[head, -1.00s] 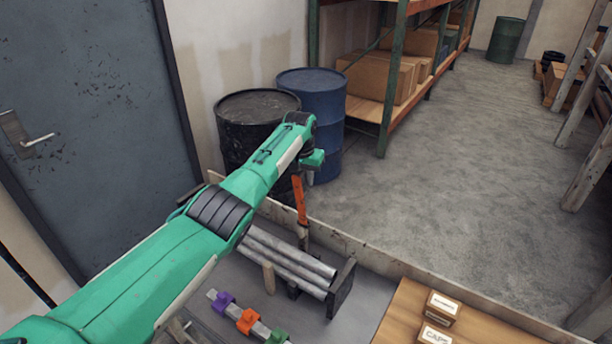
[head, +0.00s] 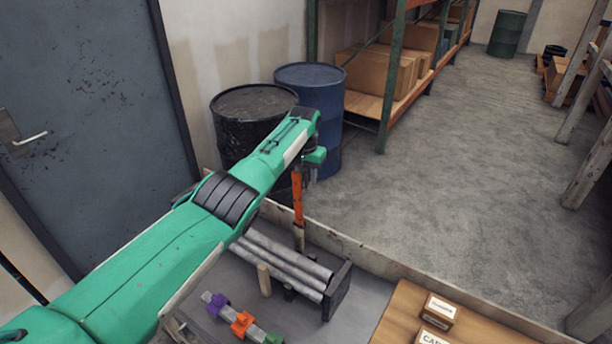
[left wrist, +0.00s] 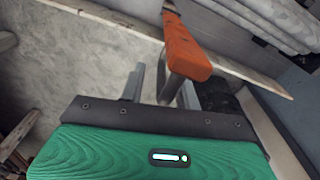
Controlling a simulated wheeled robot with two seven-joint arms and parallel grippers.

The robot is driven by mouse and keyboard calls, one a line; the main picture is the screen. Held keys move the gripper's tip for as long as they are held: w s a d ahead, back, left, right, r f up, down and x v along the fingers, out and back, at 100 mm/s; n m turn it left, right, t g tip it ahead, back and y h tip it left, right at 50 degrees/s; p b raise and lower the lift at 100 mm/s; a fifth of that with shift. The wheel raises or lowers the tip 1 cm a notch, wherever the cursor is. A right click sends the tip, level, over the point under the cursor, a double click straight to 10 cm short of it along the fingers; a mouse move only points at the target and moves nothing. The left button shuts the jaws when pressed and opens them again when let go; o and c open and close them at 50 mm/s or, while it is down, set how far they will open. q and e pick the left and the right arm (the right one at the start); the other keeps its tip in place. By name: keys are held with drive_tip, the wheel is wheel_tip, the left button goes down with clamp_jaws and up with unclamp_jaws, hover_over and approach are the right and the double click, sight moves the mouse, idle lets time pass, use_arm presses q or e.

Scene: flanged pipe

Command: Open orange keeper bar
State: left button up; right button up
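The orange keeper bar (head: 298,197) stands nearly upright at the far end of the rack of grey pipes (head: 288,262). Its lower part runs down behind the pipes. My left gripper (head: 311,174) is beside the bar's upper end, pointing down. In the left wrist view the bar's orange end (left wrist: 188,55) lies over the right one of the grey fingers of my left gripper (left wrist: 160,88). The fingers stand apart. Whether they touch the bar is not clear. My right gripper is not in view.
A strip with purple, orange and green clamps (head: 241,323) lies in front of the pipes. A wooden board with small boxes (head: 440,308) is at the right. A low wall (head: 385,262) edges the table. Drums (head: 322,85) and shelving stand behind.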

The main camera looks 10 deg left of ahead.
use_arm(q)
drive_tip(key=shift+a+r, duration=0.1)
drive_tip(key=shift+r, duration=0.35)
drive_tip(key=r+b, duration=0.1)
drive_tip(key=r, duration=0.3)
drive_tip(key=r+b, duration=0.1)
drive_tip(key=r, duration=0.3)
drive_tip(key=r+b, duration=0.1)
drive_tip(key=r, duration=0.3)
drive_tip(key=shift+s+b, duration=0.25)
drive_tip(key=shift+b, duration=0.05)
drive_tip(key=shift+s+r, duration=0.1)
drive_tip(key=shift+r, duration=0.4)
